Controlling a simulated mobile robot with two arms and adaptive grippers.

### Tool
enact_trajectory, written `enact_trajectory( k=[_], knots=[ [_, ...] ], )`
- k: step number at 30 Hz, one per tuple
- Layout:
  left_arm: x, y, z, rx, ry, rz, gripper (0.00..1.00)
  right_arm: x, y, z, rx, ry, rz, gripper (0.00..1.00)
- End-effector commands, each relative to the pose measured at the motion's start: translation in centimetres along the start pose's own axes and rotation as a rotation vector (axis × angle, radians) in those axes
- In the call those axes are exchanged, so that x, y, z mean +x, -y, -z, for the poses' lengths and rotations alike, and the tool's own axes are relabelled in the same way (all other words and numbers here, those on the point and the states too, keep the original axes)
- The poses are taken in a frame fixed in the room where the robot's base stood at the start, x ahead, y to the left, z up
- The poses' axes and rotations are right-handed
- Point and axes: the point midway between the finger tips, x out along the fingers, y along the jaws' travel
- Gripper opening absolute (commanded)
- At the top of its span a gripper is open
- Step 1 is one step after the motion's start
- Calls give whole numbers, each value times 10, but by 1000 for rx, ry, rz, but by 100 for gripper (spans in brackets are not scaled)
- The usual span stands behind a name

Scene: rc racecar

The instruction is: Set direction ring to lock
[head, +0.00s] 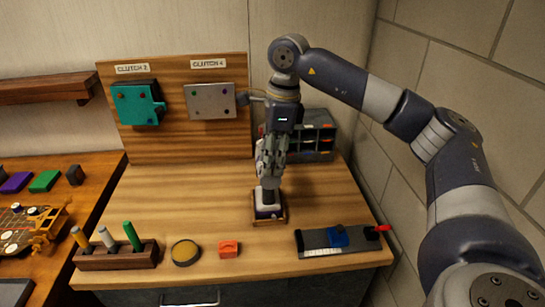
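My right gripper (268,180) points straight down over a small dark upright piece (267,197) on a wooden base (269,219), right of the table's middle. Its fingertips are at the top of this piece and hide part of it. I cannot tell whether they are closed on it. No direction ring or lock mark can be made out for certain; the upright piece is too small and covered to identify. My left gripper is not in view.
A board (175,140) at the back carries a teal block (135,105) and a grey plate (208,104). A drawer unit (318,140) stands behind my arm. In front are a peg rack (117,257), round yellow disc (185,253), orange block (229,249) and slider fixture (320,241). The left-middle tabletop is clear.

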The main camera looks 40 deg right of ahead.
Motion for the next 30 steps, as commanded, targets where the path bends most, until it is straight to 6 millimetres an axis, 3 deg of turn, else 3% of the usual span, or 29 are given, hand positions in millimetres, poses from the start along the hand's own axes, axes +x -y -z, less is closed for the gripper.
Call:
enact_trajectory(
  k=[5, 13, 18, 30],
  knots=[
    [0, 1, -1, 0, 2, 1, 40, -12, 1, -1, 0, 3, 2, 33],
    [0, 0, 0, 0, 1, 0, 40, -72, 1, -1, -1, 5, 3, 33],
    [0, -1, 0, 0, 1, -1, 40, -100, 1, 0, 0, 3, 5, 33],
    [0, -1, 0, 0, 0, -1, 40, -119, 0, 0, 0, 1, 1, 33]
  ],
)
